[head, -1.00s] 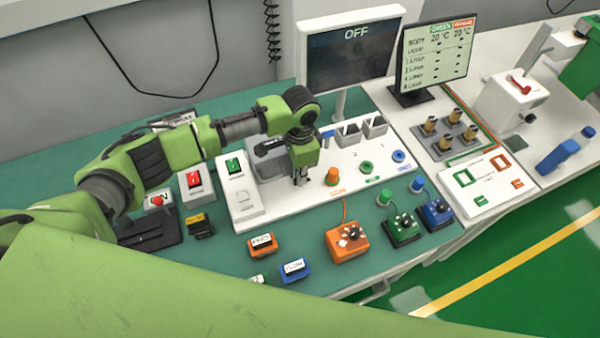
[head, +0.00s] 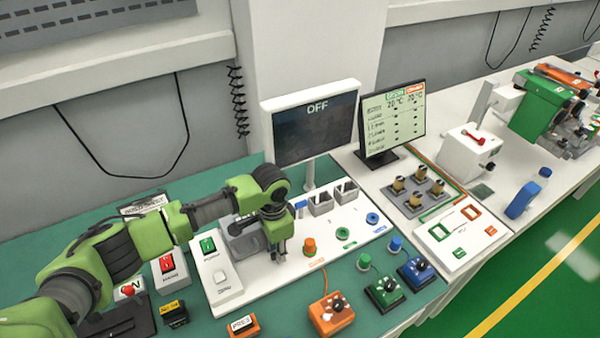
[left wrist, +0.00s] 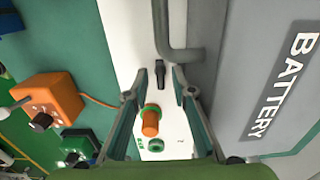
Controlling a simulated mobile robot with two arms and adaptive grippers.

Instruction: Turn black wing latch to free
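A small black wing latch (left wrist: 160,73) stands on the white panel, near a grey bent pipe or handle (left wrist: 180,54) in the left wrist view. My left gripper (left wrist: 154,92) is open. Its two fingers are spread on either side of the view, with the latch showing between and just beyond the tips. I cannot tell whether a finger touches it. In the head view my left gripper (head: 279,254) points down over the white panel (head: 262,285), left of the orange knob (head: 310,246), and the latch cannot be made out there. My right gripper is not in view.
The orange knob (left wrist: 151,122) and a green ring (left wrist: 158,146) are close to the fingers. A grey block marked BATTERY (left wrist: 285,85) is beside them. A screen reading OFF (head: 316,125) stands behind my arm. Orange, green and blue boxes stand in front.

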